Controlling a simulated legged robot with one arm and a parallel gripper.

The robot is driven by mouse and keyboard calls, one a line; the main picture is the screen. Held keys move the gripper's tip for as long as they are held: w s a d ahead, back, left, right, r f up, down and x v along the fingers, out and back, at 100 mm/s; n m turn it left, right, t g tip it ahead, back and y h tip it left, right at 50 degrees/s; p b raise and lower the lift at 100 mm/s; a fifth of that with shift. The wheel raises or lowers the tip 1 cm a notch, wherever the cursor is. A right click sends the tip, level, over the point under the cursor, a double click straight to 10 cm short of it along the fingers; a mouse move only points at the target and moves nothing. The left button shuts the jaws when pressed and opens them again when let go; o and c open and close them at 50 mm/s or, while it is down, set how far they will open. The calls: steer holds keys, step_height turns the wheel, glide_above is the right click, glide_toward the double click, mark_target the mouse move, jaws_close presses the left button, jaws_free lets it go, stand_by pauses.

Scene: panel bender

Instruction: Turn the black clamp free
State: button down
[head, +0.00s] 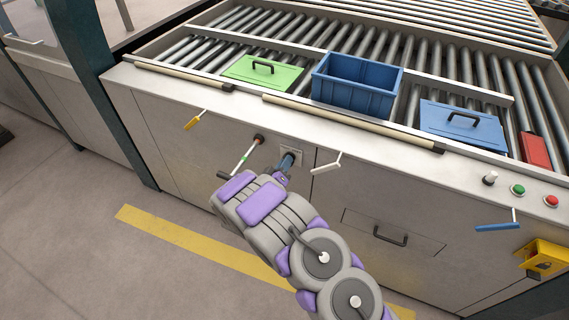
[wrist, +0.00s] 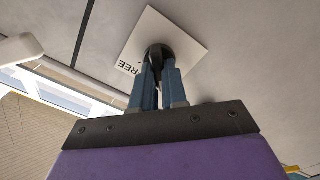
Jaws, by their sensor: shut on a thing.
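The black clamp (wrist: 158,52) sits on a pale square plate (wrist: 176,40) on the machine's front panel. Part of a printed word, "REE", shows on the plate beside the clamp. My gripper (wrist: 159,75) is shut on the clamp, with its two blue fingers on either side of it. In the head view my gripper (head: 288,161) reaches the plate (head: 291,153) on the front panel, and the clamp is mostly hidden behind the fingers.
Close left is a lever with a white rod (head: 245,157); close right is a white handle (head: 327,165). A yellow handle (head: 194,121), a blue handle (head: 497,227) and a drawer handle (head: 390,237) also stick out. A blue crate (head: 352,97) stands on the rollers above.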

steer(key=shift+m+p, duration=0.3)
steer(key=shift+p, duration=0.15)
steer(key=shift+s+d+f+m+p, duration=0.1)
steer(key=shift+d+m+p, duration=0.05)
steer(key=shift+m+p, duration=3.7)
steer(key=shift+s+d+f+m+p, duration=0.1)
steer(key=shift+m+p, duration=2.8)
steer(key=shift+m, duration=1.85)
steer(key=c, duration=1.2)
jaws_free()
steer(key=shift+w+r, duration=0.1)
steer(key=shift+o, duration=0.2)
steer(key=p+v, duration=0.2)
steer(key=v, duration=1.5)
steer(key=shift+s, duration=0.2)
steer(key=shift+a, duration=0.15)
